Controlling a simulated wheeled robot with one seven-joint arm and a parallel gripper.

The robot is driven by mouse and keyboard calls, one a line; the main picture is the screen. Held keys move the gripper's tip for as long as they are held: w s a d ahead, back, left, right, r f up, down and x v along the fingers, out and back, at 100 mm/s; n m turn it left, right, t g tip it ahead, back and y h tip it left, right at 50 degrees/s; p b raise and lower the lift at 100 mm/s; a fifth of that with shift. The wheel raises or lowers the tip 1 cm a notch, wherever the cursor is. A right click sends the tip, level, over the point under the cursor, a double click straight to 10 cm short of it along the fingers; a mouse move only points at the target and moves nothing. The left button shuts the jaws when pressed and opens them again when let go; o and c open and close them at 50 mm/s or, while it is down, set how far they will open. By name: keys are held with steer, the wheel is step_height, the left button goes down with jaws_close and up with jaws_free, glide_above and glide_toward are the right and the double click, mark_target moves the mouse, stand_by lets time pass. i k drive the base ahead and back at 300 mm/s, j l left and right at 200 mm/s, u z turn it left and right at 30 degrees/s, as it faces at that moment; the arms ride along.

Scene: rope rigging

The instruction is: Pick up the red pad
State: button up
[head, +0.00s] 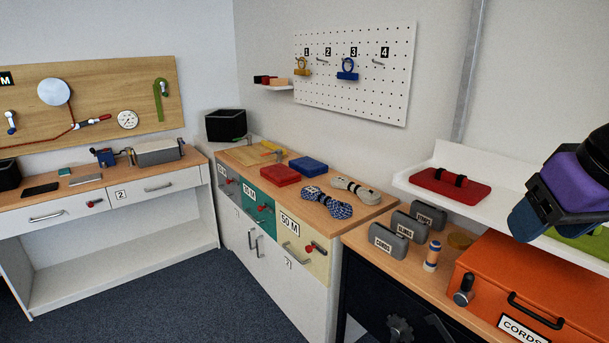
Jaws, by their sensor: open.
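A flat red pad with two black straps (450,187) lies on the white wall shelf at the right. Another flat red block (280,175) lies on the wooden counter in the middle, beside a blue one (308,166). My gripper (535,207), dark with a purple band behind it, enters from the right edge. It is open and empty, to the right of the strapped red pad in the picture and apart from it. Part of the gripper is cut off by the frame edge.
An orange case (525,285) marked CORDS stands below the shelf, beside several grey cases (390,240) and a small roller-like cylinder (432,255). A green item (580,231) shows on the shelf behind my gripper. Rope coils (327,203) lie on the counter. The floor (190,300) is clear.

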mark_target(454, 185)
steer(key=i+j+z, duration=0.6)
steer(key=z, duration=0.15)
steer(key=i+j+z, duration=0.35)
steer(key=i+j, duration=0.05)
steer(key=j, duration=0.1)
